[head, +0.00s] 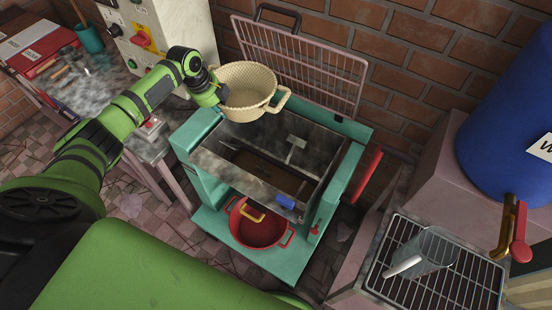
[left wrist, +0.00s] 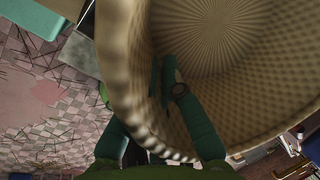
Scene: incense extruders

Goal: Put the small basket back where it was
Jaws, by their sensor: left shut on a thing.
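The small basket (head: 247,84), cream and woven with loop handles, is held upright above the back left of the teal machine's open trough (head: 270,160). My left gripper (head: 220,96) is shut on the basket's left wall, near the rim. In the left wrist view the basket (left wrist: 230,85) fills the right side, its empty inside showing. There the left gripper (left wrist: 155,110) straddles the wall, one finger inside and the other outside, partly hidden. My right gripper is not in view.
A pink wire grid (head: 300,62) stands raised behind the trough. A red pot (head: 258,228) sits on the machine's lower shelf. A grey control box (head: 165,35) stands at back left. A rack (head: 385,285) holding a clear jug (head: 425,250) and a blue barrel (head: 500,120) are at right.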

